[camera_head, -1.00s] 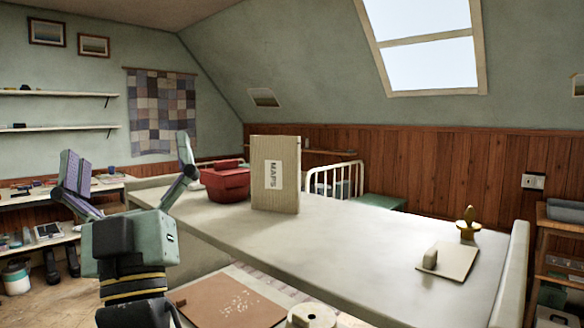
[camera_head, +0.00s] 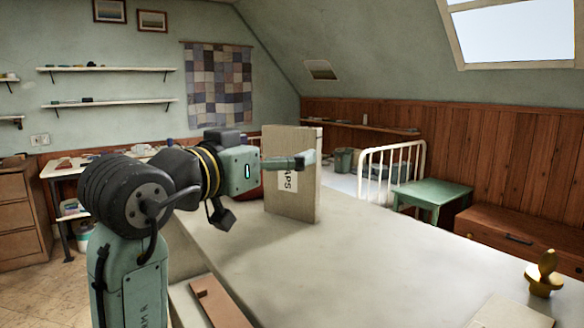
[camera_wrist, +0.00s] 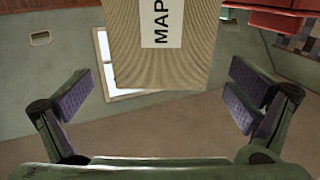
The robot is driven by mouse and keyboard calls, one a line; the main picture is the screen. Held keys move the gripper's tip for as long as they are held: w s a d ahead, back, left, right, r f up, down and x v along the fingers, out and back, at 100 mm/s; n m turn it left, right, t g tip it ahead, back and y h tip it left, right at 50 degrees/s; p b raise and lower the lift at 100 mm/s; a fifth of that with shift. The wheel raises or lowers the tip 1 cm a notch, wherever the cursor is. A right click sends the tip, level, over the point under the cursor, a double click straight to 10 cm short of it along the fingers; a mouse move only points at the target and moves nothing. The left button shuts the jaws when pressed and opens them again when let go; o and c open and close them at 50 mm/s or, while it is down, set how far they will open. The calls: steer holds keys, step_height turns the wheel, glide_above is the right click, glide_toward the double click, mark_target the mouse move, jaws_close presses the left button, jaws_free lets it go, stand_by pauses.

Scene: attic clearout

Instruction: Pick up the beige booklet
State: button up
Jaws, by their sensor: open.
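The beige booklet (camera_head: 301,198) stands upright on the pale worktop (camera_head: 370,258), with a white MAPS label on its front. In the wrist view the booklet (camera_wrist: 165,60) comes down from the top centre, label partly cut off by the frame. My gripper (camera_wrist: 165,92) is open and empty, one finger to each side of the booklet in that view, with no contact visible. In the head view it is beside the booklet's left side, and one finger crosses in front of the booklet's upper part. The other finger is mostly hidden or unclear there.
A red case (camera_wrist: 277,12) is close by the booklet, mostly hidden behind my gripper in the head view. A brass-coloured ornament (camera_head: 544,275) stands at the worktop's right. A green stool (camera_head: 432,197) and white bed frame (camera_head: 390,165) are behind. The middle of the worktop is clear.

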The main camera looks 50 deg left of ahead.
mark_target(289, 131)
steer(key=shift+f+p+x, duration=0.15)
steer(key=shift+p+x, duration=0.5)
steer(key=shift+x, duration=0.7)
steer(key=shift+f+p+x, duration=0.2)
steer(key=shift+p+x, duration=0.45)
steer(key=shift+x, duration=0.75)
steer(key=shift+s, duration=0.1)
steer(key=c, duration=1.1)
steer(key=shift+r, duration=0.1)
steer(key=shift+r, duration=0.15)
steer(key=shift+r+b, duration=0.45)
steer(key=shift+r, duration=0.15)
steer(key=shift+s+d+r+b, duration=0.1)
steer(key=shift+s+r+b, duration=0.1)
steer(key=shift+r+b, duration=0.55)
steer(key=s+d+b, duration=0.1)
steer(key=s+d, duration=0.1)
steer(key=s, duration=0.2)
steer(key=s+d+r+b, duration=0.1)
steer(key=s+d, duration=0.2)
steer(key=s, duration=0.2)
steer(key=s+d+r+b, duration=0.1)
steer(key=s+d+b, duration=0.1)
steer(key=s, duration=0.2)
steer(key=shift+s+d, duration=0.2)
steer(key=shift+d, duration=0.2)
